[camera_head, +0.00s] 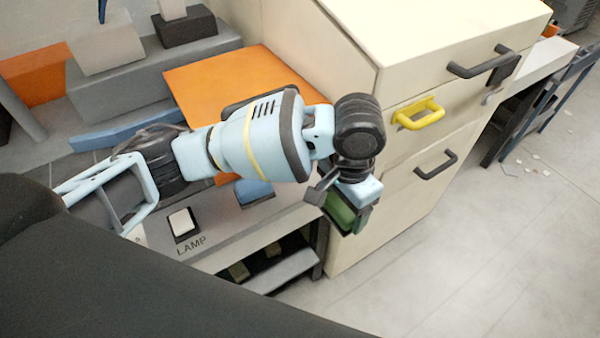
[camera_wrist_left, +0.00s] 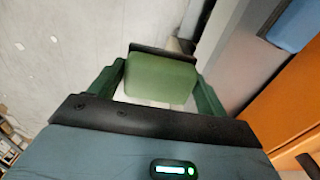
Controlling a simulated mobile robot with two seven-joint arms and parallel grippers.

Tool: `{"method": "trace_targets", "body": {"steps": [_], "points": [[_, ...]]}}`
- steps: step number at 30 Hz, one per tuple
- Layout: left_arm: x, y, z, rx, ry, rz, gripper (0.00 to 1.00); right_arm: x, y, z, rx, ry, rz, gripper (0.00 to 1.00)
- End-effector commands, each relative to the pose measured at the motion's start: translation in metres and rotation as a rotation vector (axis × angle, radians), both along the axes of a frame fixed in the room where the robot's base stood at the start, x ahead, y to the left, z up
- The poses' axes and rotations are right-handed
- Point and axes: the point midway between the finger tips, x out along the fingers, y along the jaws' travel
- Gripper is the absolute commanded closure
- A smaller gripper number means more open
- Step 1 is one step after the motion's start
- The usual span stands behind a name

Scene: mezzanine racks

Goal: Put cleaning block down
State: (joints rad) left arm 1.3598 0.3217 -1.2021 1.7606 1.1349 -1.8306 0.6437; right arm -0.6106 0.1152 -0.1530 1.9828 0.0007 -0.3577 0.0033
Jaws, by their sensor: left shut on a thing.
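My left arm reaches in from the left in the head view, over the bench with the LAMP switch. My left gripper (camera_head: 343,208) is shut on the green cleaning block (camera_head: 340,210), beside the front of the cream cabinet and past the bench's end. In the left wrist view the cleaning block (camera_wrist_left: 160,80) sits between the two fingers of the gripper (camera_wrist_left: 160,88), with a dark strip along its far edge. Grey floor shows beyond it. In the head view the gripper partly hides the block. My right gripper is not in view.
The cream cabinet (camera_head: 385,195) with a yellow handle (camera_head: 418,113) and dark handles stands right of the gripper. The bench (camera_head: 225,232) has a lower shelf (camera_head: 283,270) holding small blocks. An orange board (camera_head: 222,82) lies behind my arm.

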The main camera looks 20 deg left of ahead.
Motion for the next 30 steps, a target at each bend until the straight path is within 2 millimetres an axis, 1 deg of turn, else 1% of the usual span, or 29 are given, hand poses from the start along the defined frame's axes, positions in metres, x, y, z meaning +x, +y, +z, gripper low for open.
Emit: {"method": "trace_targets", "body": {"steps": [9,13,17,27,30], "points": [[0.000,-0.005,0.000,0.001,-0.001,-0.018,0.46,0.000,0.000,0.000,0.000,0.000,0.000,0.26],[0.005,0.001,-0.001,0.002,0.000,-0.015,0.46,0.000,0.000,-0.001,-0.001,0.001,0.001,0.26],[0.021,0.017,-0.004,0.003,0.000,-0.010,0.46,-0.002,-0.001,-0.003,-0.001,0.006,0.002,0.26],[0.075,0.074,-0.012,0.003,0.000,-0.010,0.46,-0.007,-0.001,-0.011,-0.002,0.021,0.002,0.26],[0.088,0.087,-0.013,0.001,0.000,-0.012,0.46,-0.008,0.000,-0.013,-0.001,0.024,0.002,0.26]]}}
